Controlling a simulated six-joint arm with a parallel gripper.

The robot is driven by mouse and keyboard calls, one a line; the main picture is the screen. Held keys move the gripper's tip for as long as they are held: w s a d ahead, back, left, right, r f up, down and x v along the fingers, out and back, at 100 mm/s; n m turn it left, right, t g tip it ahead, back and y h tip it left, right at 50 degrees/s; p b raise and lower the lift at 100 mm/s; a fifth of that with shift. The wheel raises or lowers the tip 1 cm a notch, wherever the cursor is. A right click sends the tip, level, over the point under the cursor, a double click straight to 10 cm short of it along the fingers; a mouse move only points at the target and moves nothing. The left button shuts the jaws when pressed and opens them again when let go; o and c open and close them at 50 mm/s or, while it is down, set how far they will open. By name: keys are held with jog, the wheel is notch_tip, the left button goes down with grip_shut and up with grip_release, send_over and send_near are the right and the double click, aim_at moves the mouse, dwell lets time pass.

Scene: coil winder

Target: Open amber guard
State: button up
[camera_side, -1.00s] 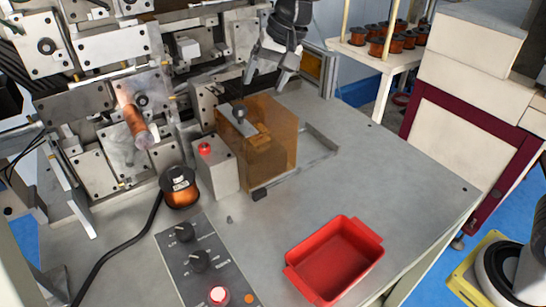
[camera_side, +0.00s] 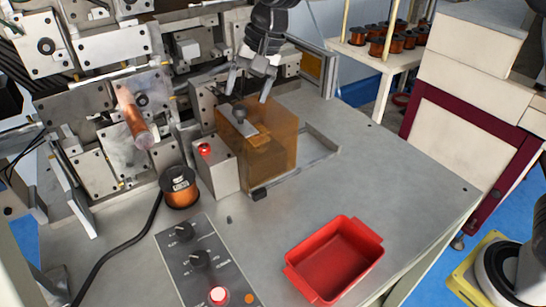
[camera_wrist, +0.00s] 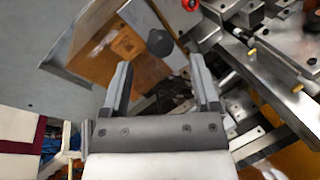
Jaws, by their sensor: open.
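The amber guard (camera_side: 270,150) is a translucent orange box standing shut on the grey table, beside the winder. A dark round knob (camera_side: 239,113) sits on a metal strip on its top. In the wrist view the guard (camera_wrist: 100,40) is at the upper left, and the knob (camera_wrist: 160,42) lies just beyond the fingertips. My gripper (camera_side: 248,97) is open and empty, above the guard's top, with its fingers pointing down. In the wrist view my gripper (camera_wrist: 160,75) has its two fingers apart, with the knob ahead of the gap between them. No contact shows.
A grey box with a red button (camera_side: 204,149) stands left of the guard. A copper spool (camera_side: 180,187) and a control panel (camera_side: 203,262) are in front. A red tray (camera_side: 335,260) sits at front right. The winder (camera_side: 120,110) fills the left. The table's right side is clear.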

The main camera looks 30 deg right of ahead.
aim_at(242, 107)
jog(key=shift+x, duration=2.05)
grip_shut()
